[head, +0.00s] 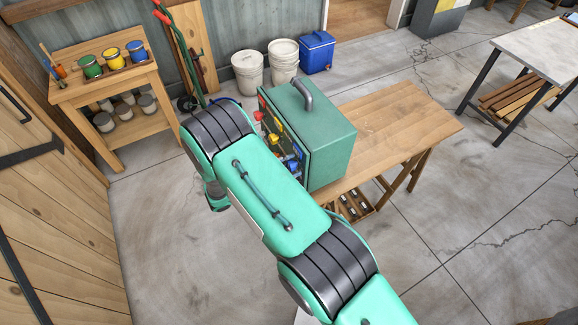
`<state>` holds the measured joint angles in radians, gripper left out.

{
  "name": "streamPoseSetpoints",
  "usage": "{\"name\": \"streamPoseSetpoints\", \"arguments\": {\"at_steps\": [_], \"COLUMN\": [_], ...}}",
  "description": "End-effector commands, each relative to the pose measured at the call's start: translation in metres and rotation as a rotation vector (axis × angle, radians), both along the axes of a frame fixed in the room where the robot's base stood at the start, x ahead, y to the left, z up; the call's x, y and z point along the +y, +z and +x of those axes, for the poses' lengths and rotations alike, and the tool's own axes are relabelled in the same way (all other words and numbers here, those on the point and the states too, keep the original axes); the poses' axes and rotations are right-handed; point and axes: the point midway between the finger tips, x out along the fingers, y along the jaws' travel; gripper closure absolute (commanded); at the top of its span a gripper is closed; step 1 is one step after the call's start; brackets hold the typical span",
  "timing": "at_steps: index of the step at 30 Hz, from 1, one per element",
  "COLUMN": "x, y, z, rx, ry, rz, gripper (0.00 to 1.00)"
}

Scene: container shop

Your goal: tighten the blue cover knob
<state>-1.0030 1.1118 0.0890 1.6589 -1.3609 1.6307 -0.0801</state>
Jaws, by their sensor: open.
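A green metal cabinet (325,140) with a grey handle on top stands on a wooden workbench (400,115). Its left-facing panel carries red, yellow and blue parts. The blue part (292,164), low on the panel near the front corner, looks like the blue cover knob. It is small and partly covered by my arm, so its seating cannot be told. My arm crosses in front of the panel from the lower right and bends down at the cabinet's left. My gripper is hidden behind the arm, so its distance from the knob cannot be told.
A wooden stand (105,80) with paint cans is at the upper left. White buckets (249,72) and a blue cooler (318,52) stand by the back wall. A grey-topped table (535,50) is at the upper right. The concrete floor left of the bench is clear.

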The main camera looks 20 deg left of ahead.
Motion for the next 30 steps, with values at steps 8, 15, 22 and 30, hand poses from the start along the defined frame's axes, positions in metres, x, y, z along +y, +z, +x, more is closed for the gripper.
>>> {"name": "streamPoseSetpoints", "arguments": {"at_steps": [8, 15, 22, 30], "x": [0.0001, 0.0002, 0.0003, 0.0005], "y": [-0.0001, 0.0000, -0.0003, -0.0018], "z": [0.0001, -0.0001, -0.0001, -0.0001], "rx": [0.000, 0.000, -0.007, -0.063], "ry": [0.000, 0.000, 0.000, 0.000], "rz": [0.000, 0.000, 0.007, 0.061], "gripper": [0.53, 0.93, 0.93, 0.93]}}
